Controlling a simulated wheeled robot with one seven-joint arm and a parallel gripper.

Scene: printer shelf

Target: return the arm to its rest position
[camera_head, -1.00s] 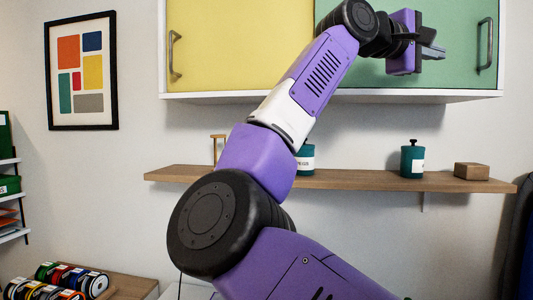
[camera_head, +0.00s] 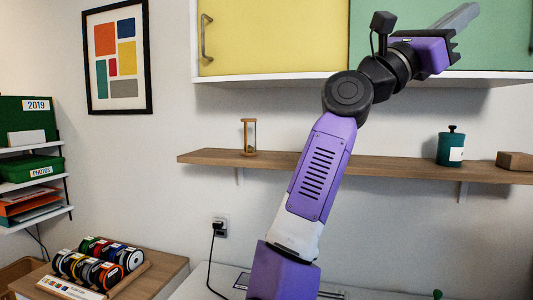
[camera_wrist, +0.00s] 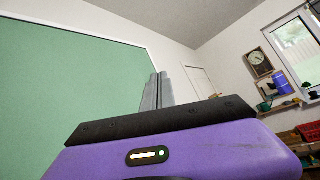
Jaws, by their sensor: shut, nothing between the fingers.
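My purple and black arm rises through the middle of the head view and bends right at its upper joint. My gripper (camera_head: 458,18) is at the upper right, in front of the green cabinet door (camera_head: 420,28). Its grey fingers point up and to the right. In the wrist view the fingers (camera_wrist: 155,92) are together with nothing between them. The green door (camera_wrist: 65,90) fills the left of that view.
A yellow cabinet door (camera_head: 270,38) is above. A spool rack (camera_head: 100,264) stands at lower left.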

